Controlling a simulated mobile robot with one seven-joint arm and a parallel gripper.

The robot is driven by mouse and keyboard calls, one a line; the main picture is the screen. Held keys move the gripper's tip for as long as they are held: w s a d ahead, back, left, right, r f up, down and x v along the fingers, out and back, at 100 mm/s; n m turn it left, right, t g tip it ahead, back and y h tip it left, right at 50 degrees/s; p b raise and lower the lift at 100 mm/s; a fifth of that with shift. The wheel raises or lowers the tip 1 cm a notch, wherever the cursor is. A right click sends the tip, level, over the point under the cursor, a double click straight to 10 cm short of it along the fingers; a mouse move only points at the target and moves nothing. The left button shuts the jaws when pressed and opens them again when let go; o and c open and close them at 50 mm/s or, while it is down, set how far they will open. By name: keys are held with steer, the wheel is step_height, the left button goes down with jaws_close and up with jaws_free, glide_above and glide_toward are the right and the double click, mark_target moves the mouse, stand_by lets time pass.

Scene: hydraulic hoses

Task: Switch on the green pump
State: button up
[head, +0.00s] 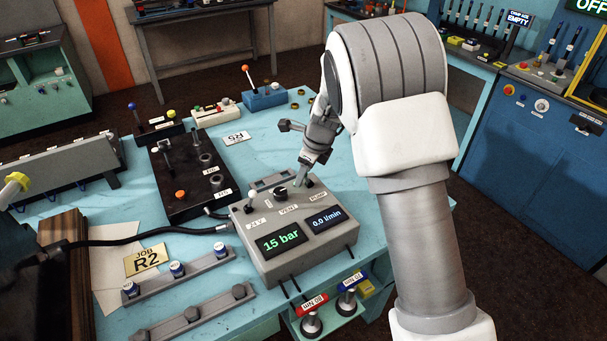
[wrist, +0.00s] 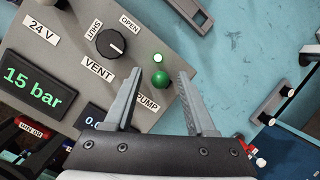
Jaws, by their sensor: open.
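The green pump control is a round green knob (wrist: 161,80) beside the PUMP label (wrist: 147,101) on the grey control box (head: 258,266). A small bright white spot with a green rim (wrist: 157,58) lies just above it in the wrist view. My gripper (wrist: 161,74) is open, with one finger on each side of the green knob in the picture; I cannot tell if either touches it. In the head view my gripper (head: 301,179) is over the box's right back part and hides the green knob. The box displays read 15 bar (head: 281,241) and 0.0 l/min (head: 327,220).
The black VENT knob (wrist: 111,43), with SHUT and OPEN labels, is left of the fingers. A white-tipped 24 V switch (head: 252,195) stands further left. A black hose (head: 140,238) runs left of the box. A black block with levers (head: 190,183) stands behind. Turquoise table is free right of the box.

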steer(key=v, duration=1.6)
steer(key=s+d+r+n+t, duration=0.1)
steer(key=s+d+r+n, duration=0.35)
steer(key=s, duration=0.25)
steer(key=s+d+r+n, duration=0.3)
steer(key=s+d+n, duration=0.1)
steer(key=s+n, duration=0.25)
steer(key=s+d+f+n+t+h, duration=0.1)
steer(key=s+d+n, duration=0.2)
steer(key=s+n, duration=0.2)
steer(key=s+d+n+h, duration=0.1)
steer(key=s+d+n, duration=0.1)
steer(key=s+n, duration=0.4)
steer(key=s, duration=0.4)
steer(key=shift+s+d+f+t+h, duration=0.3)
steer(key=shift+s+d+f+t, duration=0.05)
steer(key=shift+s+t, duration=0.05)
steer(key=shift+c, duration=0.5)
